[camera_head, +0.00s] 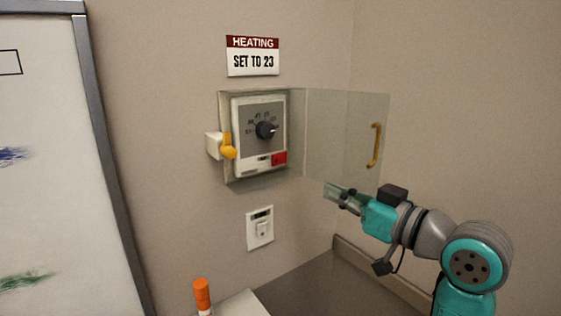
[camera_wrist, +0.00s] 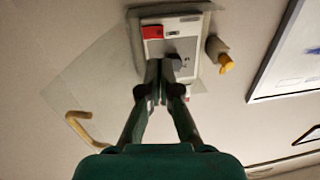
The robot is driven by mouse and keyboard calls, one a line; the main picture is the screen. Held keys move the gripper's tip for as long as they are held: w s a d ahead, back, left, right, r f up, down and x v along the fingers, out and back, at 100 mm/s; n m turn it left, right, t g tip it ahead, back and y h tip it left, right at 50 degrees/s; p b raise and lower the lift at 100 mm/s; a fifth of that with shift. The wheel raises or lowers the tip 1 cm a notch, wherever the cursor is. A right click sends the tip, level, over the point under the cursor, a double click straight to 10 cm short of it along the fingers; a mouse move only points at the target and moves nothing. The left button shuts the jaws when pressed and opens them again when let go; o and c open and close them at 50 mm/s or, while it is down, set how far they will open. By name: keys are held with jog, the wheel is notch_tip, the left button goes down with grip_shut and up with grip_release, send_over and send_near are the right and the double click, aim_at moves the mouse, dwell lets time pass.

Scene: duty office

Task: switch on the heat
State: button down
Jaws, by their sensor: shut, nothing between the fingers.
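The heating control (camera_head: 259,136) is a white wall unit with a grey dial plate, a black knob (camera_head: 265,130) and a red switch (camera_head: 279,159) at its lower right. It sits in a clear cover box whose transparent door (camera_head: 335,125), with a yellow handle (camera_head: 375,145), stands open to the right. A yellow latch (camera_head: 228,147) is on the box's left side. My gripper (camera_head: 332,189) is shut and empty, below and right of the box, apart from it. In the wrist view the unit appears upside down, with the red switch (camera_wrist: 153,32) beyond my fingertips (camera_wrist: 160,65).
A sign (camera_head: 253,56) above reads "HEATING SET TO 23". A white wall switch (camera_head: 260,228) is below the box. A dark counter (camera_head: 310,285) lies beneath, with an orange-capped marker (camera_head: 202,294) at the front. A whiteboard (camera_head: 50,150) is at left.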

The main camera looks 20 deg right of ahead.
aim_at(275, 161)
jog(key=shift+w+r+n, duration=0.15)
jog(key=shift+r+n, duration=0.15)
jog(key=shift+r, duration=0.5)
jog(key=x, duration=1.4)
jog(key=shift+a, duration=0.1)
jog(key=shift+w+a, duration=0.15)
